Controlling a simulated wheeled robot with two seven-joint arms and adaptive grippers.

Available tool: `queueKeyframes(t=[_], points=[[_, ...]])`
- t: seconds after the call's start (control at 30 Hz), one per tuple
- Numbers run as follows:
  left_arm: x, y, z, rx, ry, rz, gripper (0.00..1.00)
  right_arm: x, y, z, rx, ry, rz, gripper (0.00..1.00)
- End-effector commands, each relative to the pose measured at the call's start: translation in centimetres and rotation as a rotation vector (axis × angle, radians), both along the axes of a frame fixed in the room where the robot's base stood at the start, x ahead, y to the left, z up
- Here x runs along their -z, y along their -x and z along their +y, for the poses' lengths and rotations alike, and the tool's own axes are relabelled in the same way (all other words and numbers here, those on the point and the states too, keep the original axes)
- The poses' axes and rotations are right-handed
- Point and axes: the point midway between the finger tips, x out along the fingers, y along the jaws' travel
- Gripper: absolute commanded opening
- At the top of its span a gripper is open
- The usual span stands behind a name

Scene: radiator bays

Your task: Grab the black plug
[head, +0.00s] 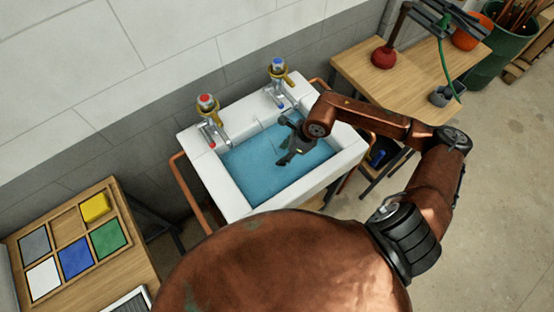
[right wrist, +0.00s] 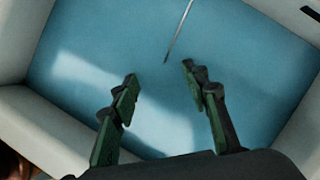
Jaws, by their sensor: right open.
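I cannot make out the black plug in either view. A thin grey rod or chain (right wrist: 179,32) runs down into the blue water (right wrist: 80,45) in the right wrist view and ends just beyond my fingertips. The white sink (head: 208,172) holds this water. My right gripper (head: 284,160) is over the basin, pointing down, and hides part of it. In the right wrist view its green-padded fingers (right wrist: 160,73) are spread apart with nothing between them. I cannot tell whether the tips touch the water. My left gripper is not in view.
A red-topped tap (head: 207,104) and a blue-topped tap (head: 278,66) stand on the sink's back rim. A copper rail (head: 186,190) runs beside it. A bench with coloured blocks (head: 75,257) is at left. A wooden table (head: 400,82) is at right.

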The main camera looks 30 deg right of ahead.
Motion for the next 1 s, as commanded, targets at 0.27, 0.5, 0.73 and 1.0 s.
queueKeyframes(t=[0.27, 0.5, 0.73, 1.0], points=[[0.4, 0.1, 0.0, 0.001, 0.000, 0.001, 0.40, 2.9, -0.7, 0.8, 0.000, -0.002, 0.002, 0.42], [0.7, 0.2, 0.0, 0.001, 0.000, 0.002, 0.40, 5.0, -1.4, 1.6, -0.002, 0.000, 0.000, 0.42], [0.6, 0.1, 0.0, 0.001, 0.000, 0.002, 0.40, 4.9, -1.4, 1.6, -0.003, 0.000, 0.000, 0.37], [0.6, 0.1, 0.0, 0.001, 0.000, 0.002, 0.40, 4.9, -1.4, 1.6, -0.004, 0.000, 0.000, 0.19]])
